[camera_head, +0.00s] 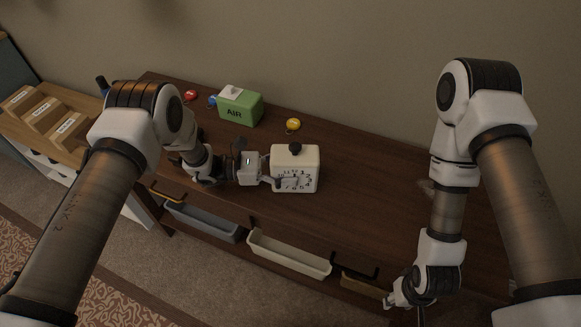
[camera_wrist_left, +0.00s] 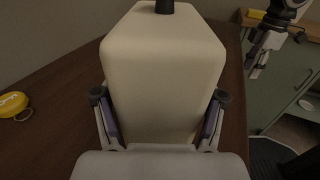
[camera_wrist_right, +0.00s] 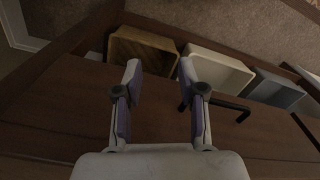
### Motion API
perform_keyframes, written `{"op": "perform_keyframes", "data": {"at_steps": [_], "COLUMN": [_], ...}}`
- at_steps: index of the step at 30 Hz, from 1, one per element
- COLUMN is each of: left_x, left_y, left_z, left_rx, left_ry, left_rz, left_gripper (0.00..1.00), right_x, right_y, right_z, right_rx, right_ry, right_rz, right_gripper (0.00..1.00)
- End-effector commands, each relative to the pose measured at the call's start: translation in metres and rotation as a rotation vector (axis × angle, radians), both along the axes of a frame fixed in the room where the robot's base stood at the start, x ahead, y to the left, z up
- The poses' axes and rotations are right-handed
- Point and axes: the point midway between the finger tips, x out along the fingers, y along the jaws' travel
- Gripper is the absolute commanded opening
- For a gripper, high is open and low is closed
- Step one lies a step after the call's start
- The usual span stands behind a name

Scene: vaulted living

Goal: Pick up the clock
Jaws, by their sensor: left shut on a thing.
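The clock (camera_head: 309,160) is a cream, box-shaped clock with a dark knob on top and a numbered face on its front. It stands upright on the brown wooden cabinet top. My left gripper (camera_head: 272,181) is shut on it from the left side. In the left wrist view the clock (camera_wrist_left: 163,75) fills the space between the two fingers of the left gripper (camera_wrist_left: 160,125), which touch its sides. My right gripper (camera_head: 403,302) hangs low by the cabinet's front edge. In the right wrist view the right gripper (camera_wrist_right: 160,92) is open and empty.
A green AIR box (camera_head: 241,108), a red item (camera_head: 191,95) and a yellow tag (camera_head: 293,125) lie behind the clock. Grey (camera_head: 203,222) and cream (camera_head: 289,256) bins sit below the cabinet's front edge. The cabinet top (camera_head: 375,185) right of the clock is clear.

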Motion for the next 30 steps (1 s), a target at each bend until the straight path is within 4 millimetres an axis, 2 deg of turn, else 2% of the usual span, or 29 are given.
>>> {"op": "perform_keyframes", "data": {"at_steps": [5,14,20,24,27,30], "left_x": [0.000,-0.004,-0.053,-0.098,-0.127,-0.146], "left_y": [0.000,0.000,0.000,-0.001,-0.001,-0.001], "left_z": [0.006,0.043,0.051,0.055,0.055,0.054], "left_rx": [0.000,0.000,0.000,0.000,0.000,0.000], "left_ry": [0.000,0.003,0.008,0.010,0.008,0.004], "left_rz": [0.000,0.000,0.000,0.000,0.000,0.000], "left_gripper": [0.23,0.23,0.23,0.23,0.23,0.22], "right_x": [0.000,0.000,0.000,0.000,0.000,0.000], "right_y": [0.000,0.000,0.000,0.000,0.000,0.000], "right_z": [0.004,0.034,0.072,0.101,0.114,0.121], "right_rx": [0.000,0.000,0.000,0.000,0.000,0.000], "right_ry": [0.000,0.000,0.000,0.000,0.000,0.000], "right_rz": [0.000,0.000,0.000,0.000,0.000,0.000], "right_gripper": [0.40,0.40,0.40,0.40,0.40,0.40]}}
